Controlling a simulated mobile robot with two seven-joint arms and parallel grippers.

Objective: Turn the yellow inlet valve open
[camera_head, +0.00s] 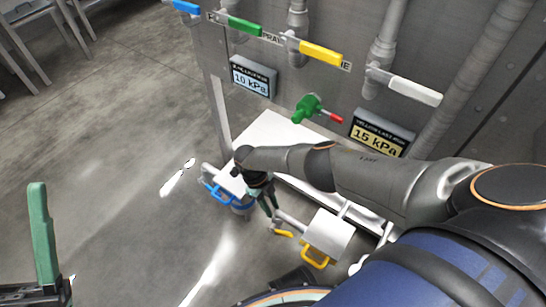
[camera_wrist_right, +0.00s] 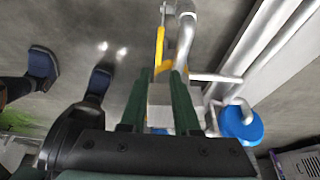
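A small yellow lever (camera_head: 283,234) sits low on a grey pipe, left of a white block with a yellow handle (camera_head: 315,258). In the right wrist view the yellow lever (camera_wrist_right: 160,48) stands beside the pipe, just beyond the fingertips. My right gripper (camera_head: 271,212) points down toward it; its green fingers (camera_wrist_right: 163,76) are apart with no visible object held. Whether they touch the lever is unclear. A larger yellow lever (camera_head: 321,54) is on the upper panel. My left gripper (camera_head: 55,240) shows only one clear finger at the lower left.
The panel also carries blue (camera_head: 186,7), green (camera_head: 244,26) and white (camera_head: 414,91) levers, a green valve with red handle (camera_head: 308,108), and displays reading 10 kPa (camera_head: 253,77) and 15 kPa (camera_head: 381,133). A blue handle (camera_head: 216,194) is near my right wrist.

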